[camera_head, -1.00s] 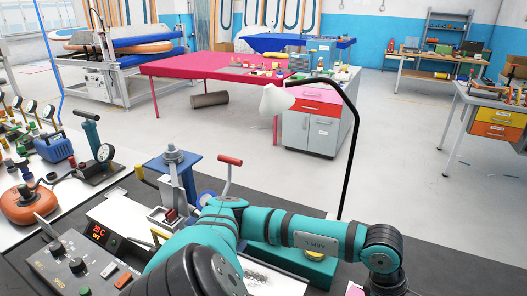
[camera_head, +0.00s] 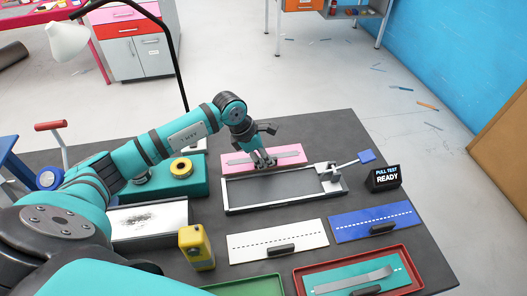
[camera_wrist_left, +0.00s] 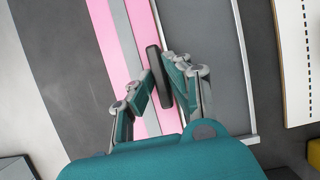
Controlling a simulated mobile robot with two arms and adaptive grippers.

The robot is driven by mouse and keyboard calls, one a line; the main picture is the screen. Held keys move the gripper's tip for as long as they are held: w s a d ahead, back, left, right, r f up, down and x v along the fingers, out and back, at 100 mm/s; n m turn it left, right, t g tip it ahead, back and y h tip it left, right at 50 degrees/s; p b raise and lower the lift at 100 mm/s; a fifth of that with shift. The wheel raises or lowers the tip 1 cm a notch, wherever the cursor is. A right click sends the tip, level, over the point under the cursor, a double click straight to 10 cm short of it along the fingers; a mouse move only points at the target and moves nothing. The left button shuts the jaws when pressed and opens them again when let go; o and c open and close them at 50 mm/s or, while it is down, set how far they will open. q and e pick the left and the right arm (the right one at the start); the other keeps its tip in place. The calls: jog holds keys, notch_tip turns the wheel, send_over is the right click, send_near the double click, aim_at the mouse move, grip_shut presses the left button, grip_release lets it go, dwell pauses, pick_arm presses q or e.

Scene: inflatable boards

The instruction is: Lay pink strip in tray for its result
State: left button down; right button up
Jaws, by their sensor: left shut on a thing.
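The pink strip (camera_head: 288,152) has a grey band along it and lies along the far edge of the metal pull-test frame (camera_head: 240,208). It also shows in the left wrist view (camera_wrist_left: 100,28). My left gripper (camera_head: 263,161) is over the strip's middle, shut on its black handle (camera_wrist_left: 155,62). I cannot tell whether the strip is lifted. A red tray (camera_head: 303,283) holds a teal strip (camera_head: 345,272) with a grey band peeled on it. A green tray (camera_head: 240,288) is partly cut off at the bottom edge; its visible part looks empty. My right gripper is not in view.
White (camera_head: 300,233) and blue (camera_head: 350,228) boards with black handles lie before the frame. The frame's lever (camera_head: 366,156) and a display (camera_head: 385,178) reading "PULL TEST READY" stand right. A yellow device (camera_head: 195,247) stands left. A black lamp arm (camera_head: 178,60) rises behind.

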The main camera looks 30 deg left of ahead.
pick_arm(q)
jog(key=w, duration=0.1)
jog(key=w+a, duration=0.1)
jog(key=w, duration=0.1)
jog(key=shift+w+a+f+p, duration=0.1)
jog(key=shift+w+a+p, duration=0.1)
jog(key=shift+a+p, duration=0.15)
notch_tip(320, 180, down, 3)
jog(key=shift+r+p, duration=0.2)
jog(key=shift+p, duration=0.35)
jog(key=shift+f, duration=0.55)
jog(key=shift+f, duration=0.1)
jog(key=c, duration=1.3)
grip_release()
